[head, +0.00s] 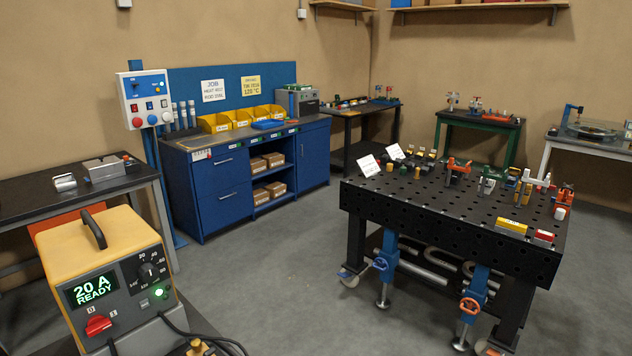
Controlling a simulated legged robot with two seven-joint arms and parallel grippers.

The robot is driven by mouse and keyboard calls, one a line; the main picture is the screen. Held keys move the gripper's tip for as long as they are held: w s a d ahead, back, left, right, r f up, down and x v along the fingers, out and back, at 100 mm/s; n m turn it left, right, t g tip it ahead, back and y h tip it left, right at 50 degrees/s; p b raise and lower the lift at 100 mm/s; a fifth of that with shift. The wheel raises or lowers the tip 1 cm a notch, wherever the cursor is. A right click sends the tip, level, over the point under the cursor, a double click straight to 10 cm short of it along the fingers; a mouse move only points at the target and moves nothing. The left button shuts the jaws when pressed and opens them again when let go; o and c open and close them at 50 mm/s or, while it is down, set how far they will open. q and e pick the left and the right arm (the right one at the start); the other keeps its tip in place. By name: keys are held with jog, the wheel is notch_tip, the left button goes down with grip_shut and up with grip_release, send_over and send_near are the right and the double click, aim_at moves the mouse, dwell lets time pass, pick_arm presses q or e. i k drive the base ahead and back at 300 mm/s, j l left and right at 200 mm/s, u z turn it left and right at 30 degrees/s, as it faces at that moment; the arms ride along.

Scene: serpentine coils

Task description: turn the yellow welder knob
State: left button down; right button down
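The yellow welder (95,258) stands in the left foreground, its dark front panel facing me. Its round black knob (148,272) is at the panel's upper right, ringed by white scale numbers; the numbers are small and I cannot read the pointer exactly. The green display (92,288) reads "20 A READY". A red switch (97,325) is below the display, and a green lamp (158,292) glows below the knob. Neither of my grippers is in view, and nothing covers the knob.
A black perforated welding table (430,215) with clamps and blocks stands at the right. A blue workbench (220,185) is against the back wall. A dark bench (70,190) stands behind the welder. Black cables (215,342) run from its front. Grey floor (270,275) lies open in the middle.

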aim_at(148, 271)
jog(key=u, duration=1.25)
